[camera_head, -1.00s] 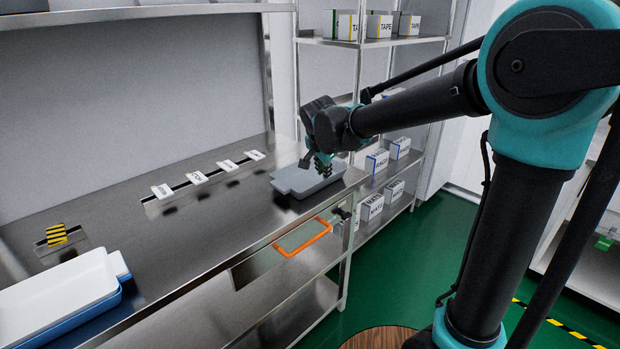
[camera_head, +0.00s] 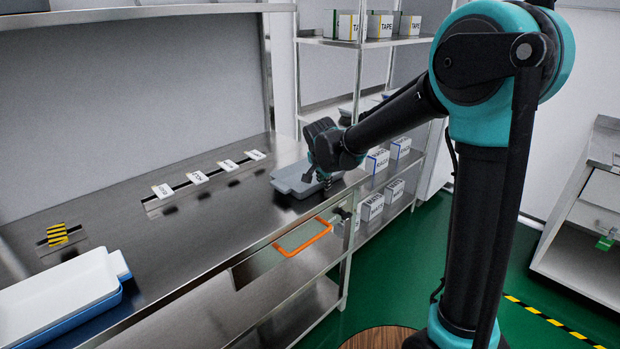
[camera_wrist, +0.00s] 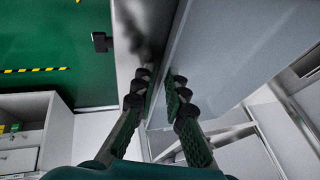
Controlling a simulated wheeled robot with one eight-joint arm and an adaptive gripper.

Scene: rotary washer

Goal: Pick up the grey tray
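The grey tray (camera_head: 290,185) lies on the steel counter near its right end in the head view. My gripper (camera_head: 325,182) is lowered at the tray's right end. In the wrist view the tray's grey surface (camera_wrist: 235,50) fills the upper right, with its edge running between the two fingers of my gripper (camera_wrist: 161,80). The fingers are apart, one on each side of that edge, with a narrow gap visible. The head view hides the fingertips behind the wrist.
White and blue trays (camera_head: 65,295) stand on the left of the steel counter (camera_head: 200,235). Several label cards (camera_head: 197,177) stand along its middle. An orange handle (camera_head: 305,238) is at the front edge. A shelf rack with boxes (camera_head: 377,162) stands behind to the right.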

